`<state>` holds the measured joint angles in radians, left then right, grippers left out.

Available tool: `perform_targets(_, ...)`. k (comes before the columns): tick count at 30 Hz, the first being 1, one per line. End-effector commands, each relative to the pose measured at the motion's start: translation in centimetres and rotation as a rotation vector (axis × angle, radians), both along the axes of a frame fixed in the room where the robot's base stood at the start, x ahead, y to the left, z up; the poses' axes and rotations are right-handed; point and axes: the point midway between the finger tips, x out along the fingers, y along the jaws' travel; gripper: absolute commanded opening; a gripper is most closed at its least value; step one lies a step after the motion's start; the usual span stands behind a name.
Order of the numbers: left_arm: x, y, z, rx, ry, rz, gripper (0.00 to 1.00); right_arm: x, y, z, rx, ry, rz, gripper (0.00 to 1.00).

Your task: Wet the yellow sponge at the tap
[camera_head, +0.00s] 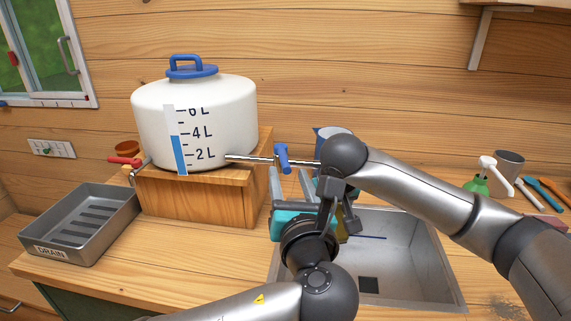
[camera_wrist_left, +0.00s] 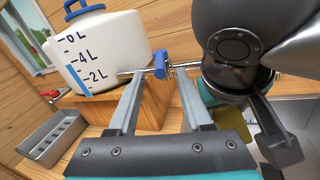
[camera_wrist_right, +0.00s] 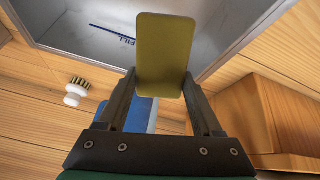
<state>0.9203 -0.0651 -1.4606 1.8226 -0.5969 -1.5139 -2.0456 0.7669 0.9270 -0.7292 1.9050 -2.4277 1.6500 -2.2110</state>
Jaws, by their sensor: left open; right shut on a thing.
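A white water tank (camera_head: 205,120) with a blue lid stands on a wooden block. Its long metal tap (camera_head: 250,158) points right and carries a blue handle (camera_head: 281,158). My left gripper (camera_wrist_left: 159,74) is open, its fingers pointing at the handle, which appears between the fingertips in the left wrist view (camera_wrist_left: 160,62). Whether they touch is unclear. My right gripper (camera_wrist_right: 160,82) is shut on the yellow sponge (camera_wrist_right: 165,45), held over the sink (camera_head: 415,262). In the head view the sponge is mostly hidden by my arms. The spout's end is hidden behind my right arm.
A grey drain tray (camera_head: 110,215) sits at the left. A red-handled tap (camera_head: 124,161) is on the tank's left side. A green soap bottle (camera_head: 476,186), a grey cup (camera_head: 508,162) and utensils lie at the right. A white brush (camera_wrist_right: 76,92) shows in the right wrist view.

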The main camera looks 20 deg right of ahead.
Motion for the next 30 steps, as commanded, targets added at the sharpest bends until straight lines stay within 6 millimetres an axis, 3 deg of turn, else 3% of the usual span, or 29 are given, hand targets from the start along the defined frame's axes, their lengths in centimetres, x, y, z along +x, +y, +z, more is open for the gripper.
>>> perform_targets(3,1.9,-0.5,0.1,0.0,0.0,0.002,0.5,0.0,0.0,0.0,0.0,0.0,0.0,0.15)
perform_targets(9,4.0,-1.0,0.0,-0.001,0.0,0.001,0.5,0.0,0.0,0.0,0.0,0.0,0.0,0.15)
perform_targets(22,4.7,-1.2,0.1,-0.002,0.001,-0.001,0.5,0.0,0.0,0.0,0.0,0.0,0.0,0.15)
perform_targets(30,4.7,-1.2,0.0,-0.002,0.001,-0.001,0.21,0.0,0.0,0.0,0.0,0.0,0.0,0.15)
